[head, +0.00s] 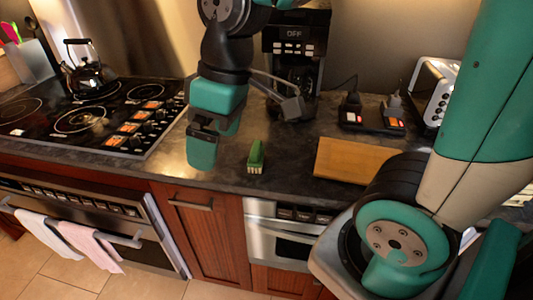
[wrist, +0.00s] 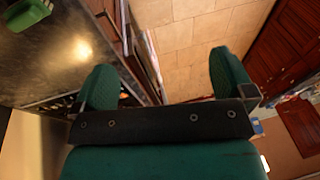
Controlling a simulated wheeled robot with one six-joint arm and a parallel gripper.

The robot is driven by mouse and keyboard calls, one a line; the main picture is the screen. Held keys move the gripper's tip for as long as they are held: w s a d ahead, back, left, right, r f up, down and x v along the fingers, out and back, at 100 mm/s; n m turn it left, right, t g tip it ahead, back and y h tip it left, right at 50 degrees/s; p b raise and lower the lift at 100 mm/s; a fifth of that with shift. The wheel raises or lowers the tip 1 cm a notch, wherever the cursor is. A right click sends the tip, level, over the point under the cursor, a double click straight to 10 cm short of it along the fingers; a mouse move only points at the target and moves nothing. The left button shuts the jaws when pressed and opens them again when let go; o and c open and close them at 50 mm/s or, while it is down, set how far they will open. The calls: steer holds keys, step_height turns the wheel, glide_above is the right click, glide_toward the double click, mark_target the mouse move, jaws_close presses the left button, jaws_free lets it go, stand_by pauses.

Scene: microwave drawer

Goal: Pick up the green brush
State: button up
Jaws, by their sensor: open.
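The green brush (head: 256,157) stands on the dark countertop near its front edge, with pale bristles at its lower end. In the wrist view, a green thing that looks like the brush (wrist: 27,14) is at the top left corner, partly cut off. My gripper (head: 202,150) is left of the brush in the head view, near the counter's front edge, and apart from it. In the wrist view my gripper's two green fingers (wrist: 165,82) are spread wide with nothing between them. The floor and cabinet fronts show beyond the fingers.
A wooden board (head: 352,161) lies right of the brush. A coffee maker (head: 295,50) and a toaster (head: 432,88) stand behind. The stove (head: 85,115) with a kettle (head: 88,78) is at left. The built-in microwave (head: 285,235) is below the counter. Counter around the brush is clear.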

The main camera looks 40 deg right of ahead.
steer(key=w+d+f+h, duration=0.2)
steer(key=w+d+f, duration=0.1)
steer(key=w+d, duration=0.65)
steer(key=h, duration=0.1)
glide_above(256, 146)
step_height(256, 146, down, 2)
steer(key=f, duration=0.1)
steer(key=shift+n+g, duration=0.3)
steer(key=shift+n, duration=0.1)
steer(key=f, duration=0.7)
steer(key=f+p, duration=0.1)
steer(key=f, duration=0.2)
steer(key=shift+w+a+f, duration=0.15)
steer(key=shift+a+f, duration=0.1)
steer(key=shift+f, duration=0.05)
steer(key=shift+s+d+f+p, duration=0.15)
steer(key=shift+f+p, duration=0.35)
steer(key=shift+f, duration=1)
steer(key=shift+s+d+f+p, duration=0.1)
steer(key=shift+f+p, duration=0.4)
steer(key=shift+f, duration=1)
steer(key=c, duration=0.6)
steer(key=shift+c, duration=0.2)
steer(key=shift+w+r, duration=0.1)
step_height(256, 146, up, 20)
steer(key=b, duration=0.2)
steer(key=shift+b, duration=0.3)
